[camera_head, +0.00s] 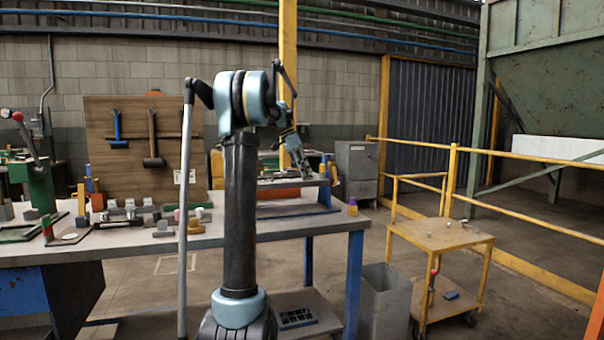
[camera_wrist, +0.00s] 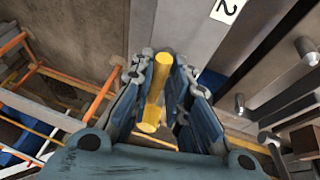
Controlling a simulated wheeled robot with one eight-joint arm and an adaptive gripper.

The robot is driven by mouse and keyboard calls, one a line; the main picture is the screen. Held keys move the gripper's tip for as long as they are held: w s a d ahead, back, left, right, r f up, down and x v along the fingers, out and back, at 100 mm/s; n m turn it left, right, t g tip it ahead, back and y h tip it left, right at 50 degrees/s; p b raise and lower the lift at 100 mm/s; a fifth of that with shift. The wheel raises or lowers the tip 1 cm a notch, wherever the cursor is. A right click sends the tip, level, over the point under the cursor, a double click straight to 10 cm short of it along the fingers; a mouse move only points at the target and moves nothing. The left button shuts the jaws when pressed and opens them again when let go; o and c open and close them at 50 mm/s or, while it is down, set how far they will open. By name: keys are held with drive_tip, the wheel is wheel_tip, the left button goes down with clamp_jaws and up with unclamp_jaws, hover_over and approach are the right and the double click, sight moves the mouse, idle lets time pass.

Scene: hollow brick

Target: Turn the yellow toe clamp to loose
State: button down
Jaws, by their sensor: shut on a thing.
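The yellow toe clamp (camera_wrist: 155,95) shows in the wrist view as a yellow bar with rounded ends between my fingers. My gripper (camera_wrist: 163,68) is shut on it, with a blue-lined finger on either side. In the head view my gripper (camera_head: 300,165) points down at the right part of the workbench, just above a raised grey plate. The clamp cannot be made out clearly there, and its loose or tight setting does not show.
The workbench (camera_head: 120,240) carries several blocks and small fixtures at left. A pegboard (camera_head: 130,180) with hammers stands behind it. A yellow cart (camera_head: 440,236) and yellow railings are at right. A grey bin (camera_head: 385,300) stands beside the bench.

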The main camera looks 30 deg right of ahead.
drive_tip(key=shift+s+a, duration=0.1)
drive_tip(key=shift+s, duration=0.05)
drive_tip(key=c, duration=1.7)
unclamp_jaws()
drive_tip(key=shift+o, duration=0.2)
drive_tip(key=v, duration=1.2)
